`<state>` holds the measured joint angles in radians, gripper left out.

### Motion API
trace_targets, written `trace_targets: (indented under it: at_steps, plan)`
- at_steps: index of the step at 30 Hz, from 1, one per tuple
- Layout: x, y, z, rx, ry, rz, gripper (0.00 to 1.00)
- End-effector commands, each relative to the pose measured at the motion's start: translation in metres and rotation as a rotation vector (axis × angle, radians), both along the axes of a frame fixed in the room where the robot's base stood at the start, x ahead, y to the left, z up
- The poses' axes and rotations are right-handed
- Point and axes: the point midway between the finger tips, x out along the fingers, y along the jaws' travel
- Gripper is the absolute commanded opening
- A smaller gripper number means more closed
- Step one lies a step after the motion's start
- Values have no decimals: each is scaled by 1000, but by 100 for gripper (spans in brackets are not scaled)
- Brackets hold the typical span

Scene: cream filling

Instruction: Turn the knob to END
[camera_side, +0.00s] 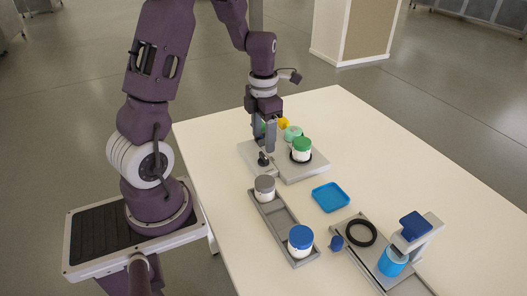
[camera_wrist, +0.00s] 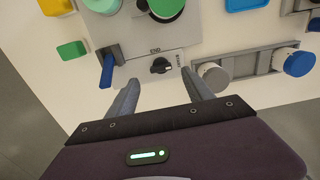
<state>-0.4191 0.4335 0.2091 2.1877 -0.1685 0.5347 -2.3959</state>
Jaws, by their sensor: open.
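The black knob (camera_wrist: 160,66) sits on a light grey panel (camera_wrist: 203,24). The word END (camera_wrist: 155,50) is printed just above it in the wrist view, and a second, sideways label (camera_wrist: 178,61) is to its right. Which label the knob's pointer faces is too small to tell. My gripper (camera_wrist: 162,87) is open and empty, its two fingers apart on either side below the knob in the wrist view. In the side view my gripper (camera_side: 266,148) is over the grey base, close to the black knob (camera_side: 263,159); contact cannot be told.
A blue lever (camera_wrist: 107,70) stands left of the knob. A green-lidded jar (camera_side: 302,150) is on the base. A grey tray (camera_side: 285,222) holds grey-lidded and blue-lidded jars (camera_side: 301,241). A blue dish (camera_side: 330,197) and a blue-topped station (camera_side: 415,226) stand farther right.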

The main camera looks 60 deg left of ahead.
Motion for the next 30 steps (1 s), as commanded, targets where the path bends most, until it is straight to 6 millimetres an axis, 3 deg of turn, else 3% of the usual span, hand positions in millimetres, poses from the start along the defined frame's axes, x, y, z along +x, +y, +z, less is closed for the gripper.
trace_targets:
  at_steps: [3,8,17,27,30]
  plan:
    - [-2,-1,-25,-4,5,-2,60]
    - [-1,-1,-49,-3,3,-6,60]
    - [0,-2,-55,-2,-1,-8,60]
    - [0,-2,-55,-1,-1,-9,0]
    - [0,-2,-55,-1,-1,-11,0]
